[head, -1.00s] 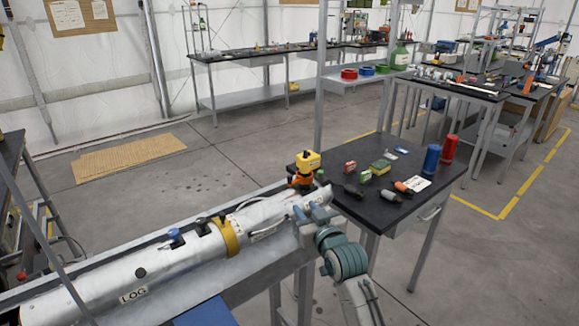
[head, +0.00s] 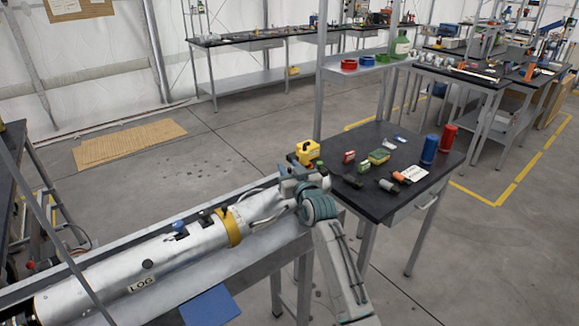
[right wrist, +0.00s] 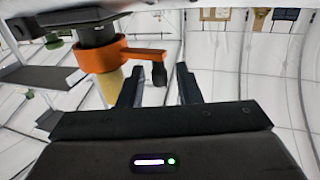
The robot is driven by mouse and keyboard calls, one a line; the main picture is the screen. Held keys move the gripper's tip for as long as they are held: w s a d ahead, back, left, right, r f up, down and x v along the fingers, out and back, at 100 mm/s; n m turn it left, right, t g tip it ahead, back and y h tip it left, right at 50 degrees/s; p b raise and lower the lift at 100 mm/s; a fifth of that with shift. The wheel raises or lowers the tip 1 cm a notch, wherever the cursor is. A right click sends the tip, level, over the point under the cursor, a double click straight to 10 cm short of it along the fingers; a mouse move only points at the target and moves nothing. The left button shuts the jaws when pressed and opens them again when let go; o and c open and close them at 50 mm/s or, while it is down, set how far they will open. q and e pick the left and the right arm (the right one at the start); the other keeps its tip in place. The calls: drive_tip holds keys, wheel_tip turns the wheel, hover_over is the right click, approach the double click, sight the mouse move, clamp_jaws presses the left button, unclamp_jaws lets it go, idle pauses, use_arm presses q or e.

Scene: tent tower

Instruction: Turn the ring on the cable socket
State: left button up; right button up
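The orange ring (right wrist: 112,57) sits around a dark cylindrical socket (right wrist: 97,33) in the right wrist view. Its arm points right and ends in a black knob (right wrist: 158,75). A pale yellow cylinder (right wrist: 110,88) shows below the ring. My right gripper (right wrist: 158,88) is open, with its two fingers apart and the knob between or just beyond them; contact cannot be told. In the head view my right gripper (head: 292,174) is at the right end of the silver tube (head: 150,265), in front of the yellow block (head: 307,152). It hides the ring there. My left gripper is out of view.
A black side table (head: 400,205) to the right holds red and blue cylinders (head: 448,138) and several small parts. The tube lies on a grey bench, with a blue sheet (head: 209,306) in front. Open floor (head: 235,150) lies behind the bench.

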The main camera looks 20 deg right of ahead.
clamp_jaws()
drive_tip(key=shift+w, duration=0.1)
drive_tip(key=shift+w+a+r+m+h+p, duration=0.15)
drive_tip(key=shift+m+h+p, duration=0.2)
drive_tip(key=shift+p, duration=0.25)
drive_tip(key=shift+w+m+h+p, duration=0.15)
drive_tip(key=shift+m+h+p, duration=0.25)
drive_tip(key=shift+h, duration=0.35)
unclamp_jaws()
drive_tip(key=shift+w+f, duration=0.1)
drive_tip(key=shift+f, duration=0.1)
